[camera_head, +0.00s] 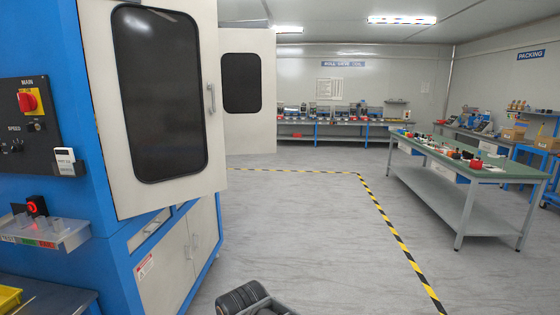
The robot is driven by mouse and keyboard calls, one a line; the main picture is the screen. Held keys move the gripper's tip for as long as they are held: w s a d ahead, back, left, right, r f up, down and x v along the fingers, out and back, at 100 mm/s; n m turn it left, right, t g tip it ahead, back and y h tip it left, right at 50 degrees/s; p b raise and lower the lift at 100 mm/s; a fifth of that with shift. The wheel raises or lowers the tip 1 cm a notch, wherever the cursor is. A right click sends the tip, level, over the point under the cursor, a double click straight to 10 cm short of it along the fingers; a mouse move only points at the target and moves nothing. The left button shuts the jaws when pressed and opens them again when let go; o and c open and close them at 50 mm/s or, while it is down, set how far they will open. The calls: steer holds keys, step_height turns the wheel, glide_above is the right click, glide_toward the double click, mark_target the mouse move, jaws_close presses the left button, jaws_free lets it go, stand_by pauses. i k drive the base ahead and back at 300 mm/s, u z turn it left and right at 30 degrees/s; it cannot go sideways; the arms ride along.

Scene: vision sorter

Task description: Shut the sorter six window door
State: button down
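A large white door (97,40) with a dark rounded window (160,95) is on the blue sorter cabinet (75,200) at the left. The door stands out from the cabinet, swung open. Its upright metal handle (211,98) is at the right edge. A second white door (238,135) with a smaller dark window stands open farther back. I cannot read any number that tells which door is six. My gripper is not in view; a dark rounded part at the bottom centre looks like my arm.
A control panel (50,125) and a small shelf (60,238) jut from the cabinet at left. Grey floor (300,225) is clear ahead, with a yellow-black line (400,240) across it. A green-topped table (500,172) with small items stands right. Benches line the back wall.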

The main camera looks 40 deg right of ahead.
mark_target(153, 71)
steer(key=z, duration=0.35)
steer(key=k, duration=0.6)
steer(key=z, duration=1)
steer(key=i, duration=0.9)
steer(key=u, duration=1.05)
steer(key=i, duration=0.85)
steer(key=u, duration=0.95)
